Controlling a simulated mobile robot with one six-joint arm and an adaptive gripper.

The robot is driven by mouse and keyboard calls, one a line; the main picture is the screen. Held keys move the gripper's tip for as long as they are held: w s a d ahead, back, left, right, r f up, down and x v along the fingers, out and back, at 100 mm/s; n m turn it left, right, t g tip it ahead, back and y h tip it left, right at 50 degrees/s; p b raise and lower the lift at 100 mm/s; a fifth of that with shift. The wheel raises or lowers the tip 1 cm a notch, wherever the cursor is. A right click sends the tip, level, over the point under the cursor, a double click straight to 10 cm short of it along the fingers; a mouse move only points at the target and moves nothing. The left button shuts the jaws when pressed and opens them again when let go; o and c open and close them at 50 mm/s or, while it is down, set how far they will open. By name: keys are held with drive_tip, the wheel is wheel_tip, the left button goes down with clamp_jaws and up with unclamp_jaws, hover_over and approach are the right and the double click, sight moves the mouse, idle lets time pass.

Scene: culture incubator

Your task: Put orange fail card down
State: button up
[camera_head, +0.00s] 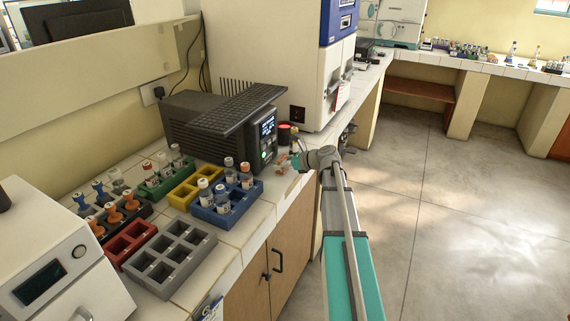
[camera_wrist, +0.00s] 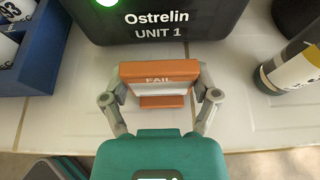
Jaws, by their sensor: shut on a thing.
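The orange fail card (camera_wrist: 158,72) is a small block with a sloped face reading "FAIL". In the wrist view it sits between the two fingers of my gripper (camera_wrist: 160,92), which is shut on it. It appears over the white tiled counter (camera_wrist: 245,95), just in front of the black unit marked "Ostrelin UNIT 1" (camera_wrist: 160,20). In the head view my gripper (camera_head: 290,162) is at the counter's front edge, right of that black unit (camera_head: 215,128). The card is small there. Whether its base touches the tiles cannot be told.
A blue rack (camera_head: 226,207) with several vials stands left of my gripper. A dark cylinder with a red top (camera_head: 284,133) stands close behind it. Bare tile lies around the card.

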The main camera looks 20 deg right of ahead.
drive_tip(key=shift+f, duration=0.15)
drive_tip(key=o, duration=0.8)
drive_tip(key=shift+r, duration=0.2)
drive_tip(key=shift+s+d+r, duration=0.1)
drive_tip(key=shift+s, duration=0.05)
drive_tip(key=shift+p+v, duration=2.35)
drive_tip(key=shift+v, duration=3.45)
